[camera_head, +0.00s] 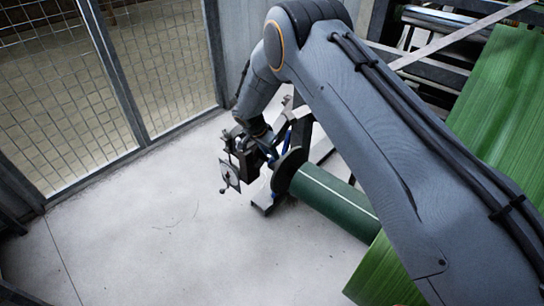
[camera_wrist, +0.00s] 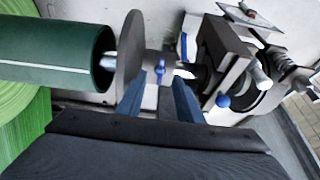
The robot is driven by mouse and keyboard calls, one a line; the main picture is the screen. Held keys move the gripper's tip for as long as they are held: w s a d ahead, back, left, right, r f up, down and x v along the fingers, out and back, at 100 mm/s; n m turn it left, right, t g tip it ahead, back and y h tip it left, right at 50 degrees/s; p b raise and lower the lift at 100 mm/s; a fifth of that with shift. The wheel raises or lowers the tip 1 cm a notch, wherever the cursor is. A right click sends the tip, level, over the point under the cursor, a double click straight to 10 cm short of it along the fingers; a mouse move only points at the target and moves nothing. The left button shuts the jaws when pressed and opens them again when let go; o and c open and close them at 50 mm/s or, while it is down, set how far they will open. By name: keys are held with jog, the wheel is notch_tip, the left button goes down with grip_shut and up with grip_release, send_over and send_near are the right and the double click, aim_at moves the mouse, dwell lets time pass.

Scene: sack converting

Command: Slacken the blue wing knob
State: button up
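The blue wing knob (camera_wrist: 160,70) sits on a grey collar (camera_wrist: 150,64) on the shaft, beside a round grey flange disc (camera_wrist: 127,50), in the wrist view. My gripper (camera_wrist: 158,84) reaches in from below with its two blue-grey fingers apart. The knob lies between the fingertips' lines, near their ends; I see no finger touching it. In the head view my gripper is mostly hidden behind my wrist at the roll's end, and I cannot make out the wing knob there.
A dark green roll (camera_head: 335,200) extends from the disc (camera_head: 288,168). A blue ball knob (camera_wrist: 223,101) and a dark bracket block (camera_wrist: 222,55) stand close right of the fingers. A mesh fence (camera_head: 90,90) stands at the left; the floor (camera_head: 180,240) before it is clear.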

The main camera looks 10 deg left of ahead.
aim_at(272, 159)
jog(key=shift+x, duration=1.85)
jog(key=shift+c, duration=0.2)
grip_shut()
